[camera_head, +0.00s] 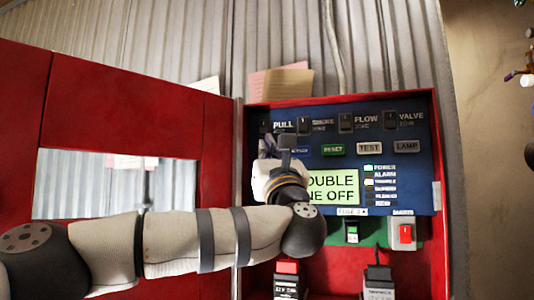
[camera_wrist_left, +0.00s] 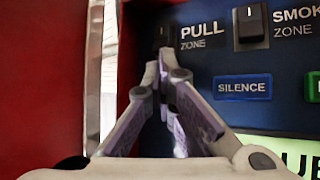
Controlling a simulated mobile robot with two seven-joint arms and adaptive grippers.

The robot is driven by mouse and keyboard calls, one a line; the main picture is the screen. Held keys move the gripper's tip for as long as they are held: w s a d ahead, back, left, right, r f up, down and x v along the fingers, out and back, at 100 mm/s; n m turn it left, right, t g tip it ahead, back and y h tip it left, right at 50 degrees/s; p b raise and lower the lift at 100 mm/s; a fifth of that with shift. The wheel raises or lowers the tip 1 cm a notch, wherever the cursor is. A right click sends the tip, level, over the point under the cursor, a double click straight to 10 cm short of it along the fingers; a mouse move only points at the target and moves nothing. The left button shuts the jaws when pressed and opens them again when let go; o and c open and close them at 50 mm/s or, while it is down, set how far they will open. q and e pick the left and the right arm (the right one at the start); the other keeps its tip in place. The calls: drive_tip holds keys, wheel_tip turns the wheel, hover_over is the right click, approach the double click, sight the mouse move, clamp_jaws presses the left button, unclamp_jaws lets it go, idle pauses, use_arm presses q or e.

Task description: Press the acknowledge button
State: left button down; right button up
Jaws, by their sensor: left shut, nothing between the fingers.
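The blue control panel (camera_head: 400,165) sits inside an open red cabinet. No button labelled acknowledge shows; the panel left of the blue SILENCE button (camera_wrist_left: 242,87) is hidden behind my left gripper. My left gripper (camera_wrist_left: 165,65) is shut and empty, its fingertips in front of the panel, just below and left of the PULL ZONE label. In the head view the gripper (camera_head: 268,143) covers the panel's left side. Whether the tips touch the panel, I cannot tell. The green RESET button (camera_head: 333,149), TEST button (camera_head: 369,148) and LAMP button (camera_head: 406,146) are in a row to the right.
Black zone switches (camera_head: 346,122) line the panel's top. A lit screen (camera_head: 335,187) is partly covered by my left arm. A red mains switch (camera_head: 405,234) is at lower right. The open red door (camera_head: 75,115) with a window stands at left, close to my arm.

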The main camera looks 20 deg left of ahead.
idle(0.3)
use_arm(q)
drive_tip(key=shift+s, duration=0.9)
drive_tip(key=s, duration=0.5)
drive_tip(key=shift+a, duration=0.15)
idle(0.4)
